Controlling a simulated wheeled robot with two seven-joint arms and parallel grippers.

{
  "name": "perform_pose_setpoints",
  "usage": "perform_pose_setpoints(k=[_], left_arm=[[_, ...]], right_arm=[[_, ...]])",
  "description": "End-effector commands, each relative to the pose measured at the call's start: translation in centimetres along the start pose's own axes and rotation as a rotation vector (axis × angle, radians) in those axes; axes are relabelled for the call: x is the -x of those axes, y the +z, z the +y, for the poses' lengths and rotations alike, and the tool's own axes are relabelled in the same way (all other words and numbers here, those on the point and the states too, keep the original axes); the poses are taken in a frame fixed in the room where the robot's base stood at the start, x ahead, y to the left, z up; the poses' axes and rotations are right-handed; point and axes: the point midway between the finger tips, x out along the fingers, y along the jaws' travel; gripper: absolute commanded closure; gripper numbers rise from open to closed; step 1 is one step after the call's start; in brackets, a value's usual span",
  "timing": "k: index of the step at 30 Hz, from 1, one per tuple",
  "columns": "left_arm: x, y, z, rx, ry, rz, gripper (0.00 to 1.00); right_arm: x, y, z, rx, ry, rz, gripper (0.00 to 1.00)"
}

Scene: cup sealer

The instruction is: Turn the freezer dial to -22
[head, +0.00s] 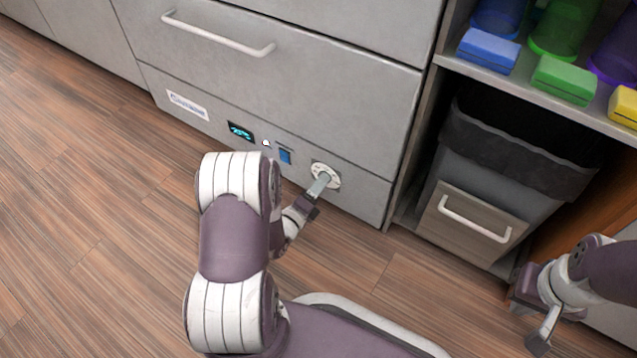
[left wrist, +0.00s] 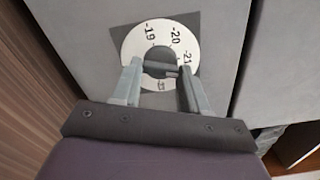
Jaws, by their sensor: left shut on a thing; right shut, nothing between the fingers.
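The freezer dial (head: 326,176) is a round white plate with a dark centre knob, low on the freezer's grey front. In the left wrist view the dial (left wrist: 146,40) shows the numbers -19, -20 and -21 around its upper and right side; a lower number is partly hidden by the knob and fingers. My left gripper (head: 320,186) is at the dial, its fingers (left wrist: 158,85) shut on the dial's knob (left wrist: 160,66). My right gripper (head: 540,343) is shut and empty at the lower right, away from the dial.
The freezer front (head: 280,60) carries a lit display (head: 240,132), a blue switch (head: 285,156) and a drawer handle (head: 217,37). A bin (head: 470,210) with a dark liner stands in the cabinet at right, under a shelf of coloured boxes. The wooden floor (head: 90,230) at left is clear.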

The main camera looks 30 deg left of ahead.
Motion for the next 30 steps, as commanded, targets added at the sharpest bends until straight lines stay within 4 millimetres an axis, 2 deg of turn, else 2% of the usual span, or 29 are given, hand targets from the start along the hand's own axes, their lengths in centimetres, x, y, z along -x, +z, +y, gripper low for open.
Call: perform_pose_setpoints(k=[15,30], left_arm=[[0.1,0.0,0.1,-0.392,0.003,0.000,0.87],[0.1,0.0,0.2,-0.515,0.003,0.000,0.87]], right_arm=[[1.5,-0.2,0.0,0.000,0.000,0.000,1.00],[1.8,-0.2,0.0,0.000,0.000,0.000,1.00]])
